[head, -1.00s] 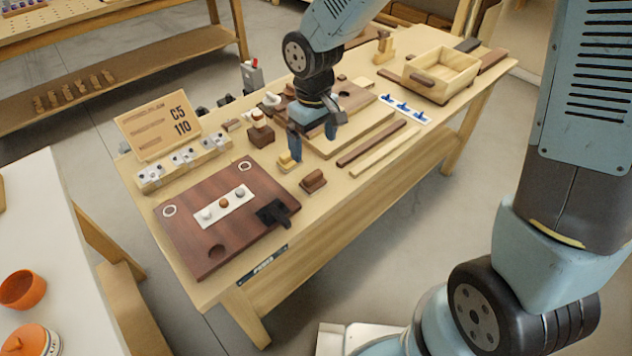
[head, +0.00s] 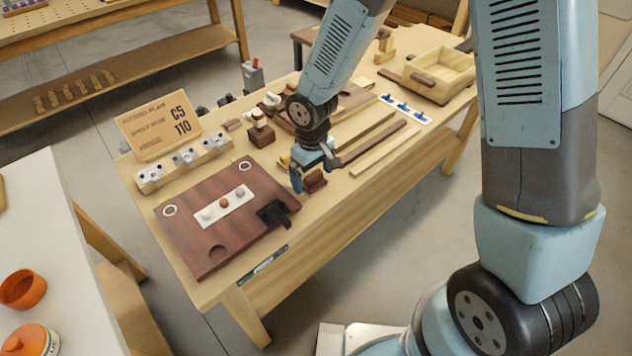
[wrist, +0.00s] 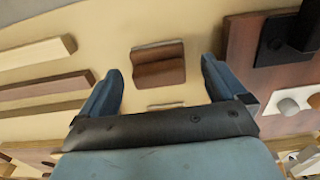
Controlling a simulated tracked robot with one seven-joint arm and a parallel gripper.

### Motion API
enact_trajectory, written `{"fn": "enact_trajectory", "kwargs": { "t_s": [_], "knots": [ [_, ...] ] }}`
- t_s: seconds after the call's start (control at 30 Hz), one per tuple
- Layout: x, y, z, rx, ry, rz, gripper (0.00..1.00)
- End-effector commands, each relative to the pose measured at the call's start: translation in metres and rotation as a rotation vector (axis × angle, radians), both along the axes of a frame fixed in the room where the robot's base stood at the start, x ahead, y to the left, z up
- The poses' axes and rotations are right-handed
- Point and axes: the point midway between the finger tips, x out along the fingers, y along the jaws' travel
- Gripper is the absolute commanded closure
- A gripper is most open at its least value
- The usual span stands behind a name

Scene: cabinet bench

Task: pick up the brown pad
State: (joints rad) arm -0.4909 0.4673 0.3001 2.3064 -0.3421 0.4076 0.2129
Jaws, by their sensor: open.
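The brown pad (head: 314,181) is a small dark-brown block on the bench top, just right of the reddish-brown board. In the wrist view the brown pad (wrist: 158,66) lies upper middle, beyond and between the two fingertips, apart from both. My gripper (head: 313,176) is low over the bench at the pad, with its fingers spread. In the wrist view my gripper (wrist: 160,75) is open with nothing between its fingers. In the head view the fingers partly hide the pad's surroundings.
The reddish-brown board (head: 195,240) with a black bracket (head: 273,214) lies left of the pad. Wooden strips (head: 385,150) lie to its right. A small dark block (head: 262,136) stands behind. The bench's front edge is close to the pad.

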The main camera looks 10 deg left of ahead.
Motion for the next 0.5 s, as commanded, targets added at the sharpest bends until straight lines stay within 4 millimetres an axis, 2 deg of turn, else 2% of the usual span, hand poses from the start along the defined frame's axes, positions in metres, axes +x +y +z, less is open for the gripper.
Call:
{"fn": "enact_trajectory", "kwargs": {
  "t_s": [0.2, 0.43, 0.5],
  "knots": [
    [0.0, 0.0, -0.016, 0.0, 0.0, -0.001, 0.02],
    [0.0, -0.001, -0.017, 0.0, 0.0, -0.002, 0.02],
    [0.0, -0.001, -0.017, 0.0, 0.0, -0.002, 0.07]
  ]
}}
